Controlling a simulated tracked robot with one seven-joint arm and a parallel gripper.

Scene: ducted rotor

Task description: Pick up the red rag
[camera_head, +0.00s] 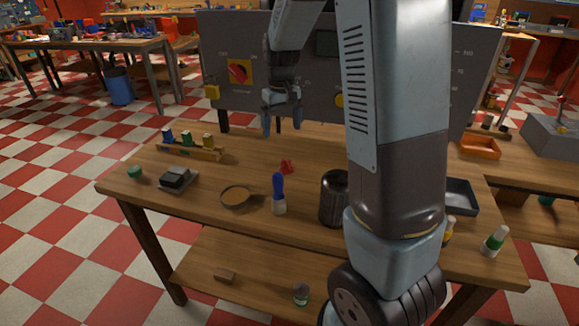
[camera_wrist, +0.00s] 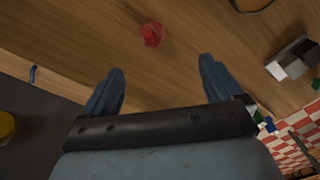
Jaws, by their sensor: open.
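The rag is clear of the fingers.
A wooden rack (camera_head: 190,150) with small bottles is at left. A grey control panel (camera_head: 225,55) rises behind the table.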

